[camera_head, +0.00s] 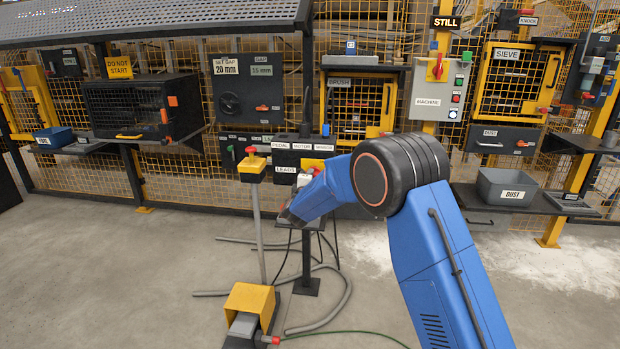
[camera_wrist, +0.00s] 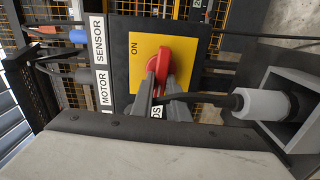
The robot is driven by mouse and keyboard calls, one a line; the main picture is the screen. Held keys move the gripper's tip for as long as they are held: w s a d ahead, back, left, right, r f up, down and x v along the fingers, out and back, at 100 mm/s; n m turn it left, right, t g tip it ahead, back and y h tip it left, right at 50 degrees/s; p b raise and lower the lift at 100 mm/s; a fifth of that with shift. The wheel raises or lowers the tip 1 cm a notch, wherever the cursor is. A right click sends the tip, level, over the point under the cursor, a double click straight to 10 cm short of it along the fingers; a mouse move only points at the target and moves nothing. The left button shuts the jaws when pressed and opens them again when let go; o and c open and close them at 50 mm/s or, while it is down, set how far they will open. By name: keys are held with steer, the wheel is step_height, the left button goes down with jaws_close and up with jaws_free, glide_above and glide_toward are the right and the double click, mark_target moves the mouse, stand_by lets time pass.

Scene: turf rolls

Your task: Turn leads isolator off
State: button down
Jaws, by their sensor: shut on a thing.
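The leads isolator shows in the wrist view as a yellow plate (camera_wrist: 134,70) with a red rotary handle (camera_wrist: 163,57) and the word ON to the handle's left. The handle lies roughly upright in that picture, slightly tilted. My gripper (camera_wrist: 160,90) is shut on the handle, its grey fingers covering the lower part. A label ending in "DS" is partly hidden behind the fingers. In the head view, the yellow plate (camera_head: 312,164) shows beside the LEADS label (camera_head: 286,170), with my blue arm in front.
MOTOR and SENSOR labels (camera_wrist: 99,52) sit left of the plate in the wrist view. A grey plug with a black cable (camera_wrist: 266,103) stands at the right. In the head view, a red-topped post (camera_head: 257,210) and a yellow pedal (camera_head: 250,298) stand close by; hoses lie on the floor.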

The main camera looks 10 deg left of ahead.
steer(key=shift+f+n, duration=0.15)
steer(key=shift+n, duration=0.25)
steer(key=c, duration=1.7)
jaws_free()
steer(key=s, duration=1.7)
steer(key=shift+s+a, duration=0.25)
steer(key=shift+a, duration=0.05)
